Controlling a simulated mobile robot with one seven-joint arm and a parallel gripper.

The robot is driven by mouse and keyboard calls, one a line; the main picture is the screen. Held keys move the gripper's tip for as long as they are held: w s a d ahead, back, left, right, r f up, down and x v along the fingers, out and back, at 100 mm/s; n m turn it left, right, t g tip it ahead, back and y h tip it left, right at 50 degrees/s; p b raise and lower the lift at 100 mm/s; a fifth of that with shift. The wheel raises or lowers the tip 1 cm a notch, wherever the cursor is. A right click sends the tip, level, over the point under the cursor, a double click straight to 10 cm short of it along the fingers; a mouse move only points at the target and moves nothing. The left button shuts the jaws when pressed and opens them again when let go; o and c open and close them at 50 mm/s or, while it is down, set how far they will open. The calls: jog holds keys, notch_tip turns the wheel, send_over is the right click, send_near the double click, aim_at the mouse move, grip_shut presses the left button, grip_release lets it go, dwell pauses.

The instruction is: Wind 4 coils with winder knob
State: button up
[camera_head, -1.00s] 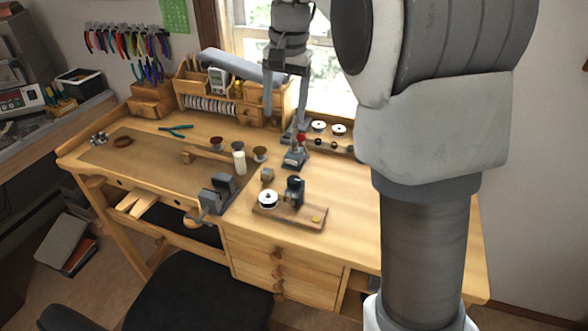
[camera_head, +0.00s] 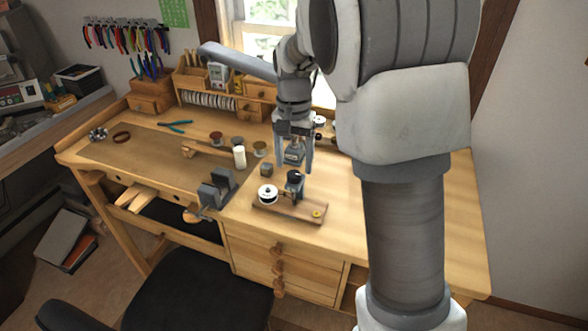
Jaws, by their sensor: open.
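The coil winder stands on a wooden base (camera_head: 303,214) on the bench, right of the middle. It has a white spool (camera_head: 267,192) on its left and a dark upright post with a rounded black top (camera_head: 295,183), which may be the winder knob. A small yellow disc (camera_head: 317,213) sits at the base's right end. My gripper (camera_head: 293,166) points down with its fingers apart. In the picture it is just above and behind the dark post; whether it touches the post cannot be told. A small grey device (camera_head: 293,152) shows between the fingers, apparently behind them.
A grey vise (camera_head: 216,188) stands left of the winder, with a small grey block (camera_head: 266,170) and a white cylinder (camera_head: 239,156) behind. Several small spools and a wooden organizer line the back. A black chair (camera_head: 200,295) stands in front. The bench right of the winder is clear.

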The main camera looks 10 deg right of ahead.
aim_at(294, 177)
jog(key=shift+f, duration=1.4)
grip_shut()
